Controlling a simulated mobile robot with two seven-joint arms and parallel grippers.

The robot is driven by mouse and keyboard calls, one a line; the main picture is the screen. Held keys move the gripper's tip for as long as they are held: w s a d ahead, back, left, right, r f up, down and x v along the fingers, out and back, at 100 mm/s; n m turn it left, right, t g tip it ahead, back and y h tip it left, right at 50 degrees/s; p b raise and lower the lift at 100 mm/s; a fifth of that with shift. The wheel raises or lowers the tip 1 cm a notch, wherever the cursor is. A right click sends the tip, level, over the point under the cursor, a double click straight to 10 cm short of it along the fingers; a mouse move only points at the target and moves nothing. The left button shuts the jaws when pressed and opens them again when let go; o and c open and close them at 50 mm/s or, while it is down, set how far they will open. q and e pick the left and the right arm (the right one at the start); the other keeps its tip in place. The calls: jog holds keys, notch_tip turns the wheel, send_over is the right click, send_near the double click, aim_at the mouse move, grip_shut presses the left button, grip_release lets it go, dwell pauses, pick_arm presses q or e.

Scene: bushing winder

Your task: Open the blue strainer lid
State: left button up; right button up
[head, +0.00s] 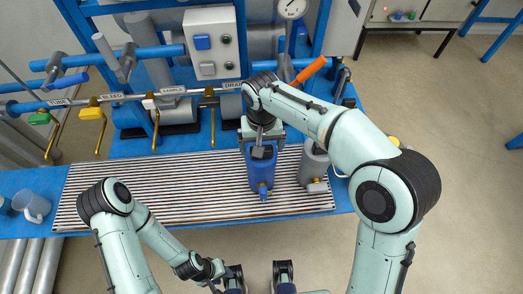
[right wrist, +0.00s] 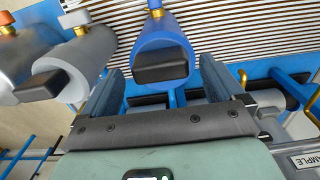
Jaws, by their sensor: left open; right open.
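The blue strainer (head: 261,178) stands on the slatted bench top, with a brass and blue fitting at its front. Its lid carries a black block handle (head: 263,153). My right gripper (head: 262,145) is over the top of this strainer and hides part of the lid. In the right wrist view, the blue strainer (right wrist: 163,40) and its black handle (right wrist: 160,67) show between the two spread fingers of my right gripper (right wrist: 165,80); nothing is gripped. The lid looks closed. My left gripper (head: 232,279) is low at the bottom edge, open and away from the strainer.
A grey strainer (head: 313,165) stands close to the right of the blue one. A mug (head: 36,205) stands at the far left. The slatted top (head: 160,185) left of the strainer is clear.

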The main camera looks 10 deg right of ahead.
pick_arm(q)
jog(key=shift+f, duration=0.2)
pick_arm(e)
jog(key=shift+f, duration=1.5)
jog(key=shift+w, duration=0.1)
jog(key=c, duration=1.4)
jog(key=w+r+g+p, duration=0.1)
jog(key=p, duration=0.3)
jog(key=shift+w+r+p, duration=0.25)
jog(key=shift+r+p, duration=0.15)
jog(key=w+p, duration=0.2)
jog(key=w+r+p, duration=0.1)
jog(key=w+p, duration=0.1)
jog(key=shift+r, duration=0.2)
pick_arm(q)
jog(key=w+r, duration=0.4)
jog(key=r, duration=0.2)
jog(key=w+r+t+p, duration=0.1)
jog(key=w+r, duration=0.3)
jog(key=r, duration=0.2)
jog(key=shift+w+r, duration=0.15)
jog(key=shift+r, duration=0.2)
pick_arm(e)
jog(key=shift+w+f, duration=0.1)
jog(key=shift+w, duration=0.55)
